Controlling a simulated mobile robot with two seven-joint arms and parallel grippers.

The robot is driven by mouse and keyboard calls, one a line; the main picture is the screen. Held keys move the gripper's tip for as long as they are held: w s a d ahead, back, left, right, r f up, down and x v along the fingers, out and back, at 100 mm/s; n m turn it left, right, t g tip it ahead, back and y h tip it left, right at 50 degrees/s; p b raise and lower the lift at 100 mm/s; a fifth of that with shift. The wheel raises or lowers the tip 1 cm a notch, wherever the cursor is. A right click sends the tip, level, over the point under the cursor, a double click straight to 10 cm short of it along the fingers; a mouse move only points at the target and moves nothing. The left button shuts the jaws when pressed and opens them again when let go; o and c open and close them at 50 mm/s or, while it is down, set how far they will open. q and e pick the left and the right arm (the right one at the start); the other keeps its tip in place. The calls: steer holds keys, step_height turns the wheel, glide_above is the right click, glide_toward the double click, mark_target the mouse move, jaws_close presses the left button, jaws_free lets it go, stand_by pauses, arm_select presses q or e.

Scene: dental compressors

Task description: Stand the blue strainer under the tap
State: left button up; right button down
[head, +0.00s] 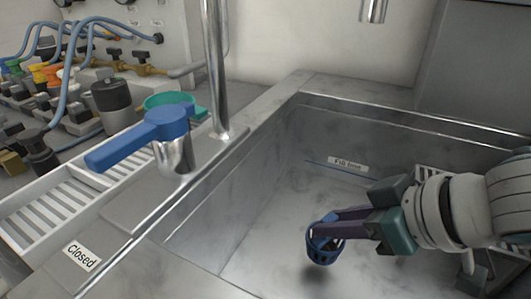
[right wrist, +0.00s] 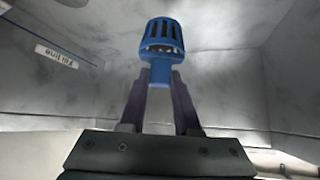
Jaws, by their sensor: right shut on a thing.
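The blue strainer (head: 322,247) is a small slotted cup, held inside the sink a little above its floor. It also shows in the right wrist view (right wrist: 162,38), with its slotted end away from me. My right gripper (head: 326,228) is shut on its narrow blue stem. The tap's spout end (head: 373,10) hangs at the top of the head view, above and beyond the strainer. The tap's blue lever (head: 145,135) is at the left, beside a metal pipe. My left gripper is not in view.
The sink's wall (head: 235,180) and rim surround the strainer. A "Fill line" label (head: 348,164) is on the sink's far side. A teal ring (head: 178,101) stands behind the lever. White slotted trays, valves and blue hoses fill the left.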

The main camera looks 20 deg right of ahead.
mark_target(330, 239)
step_height(330, 239, down, 3)
steer(key=shift+f+b, duration=0.15)
steer(key=shift+b, duration=0.45)
steer(key=shift+f, duration=0.2)
steer(key=shift+f, duration=0.1)
steer(key=c, duration=0.6)
jaws_free()
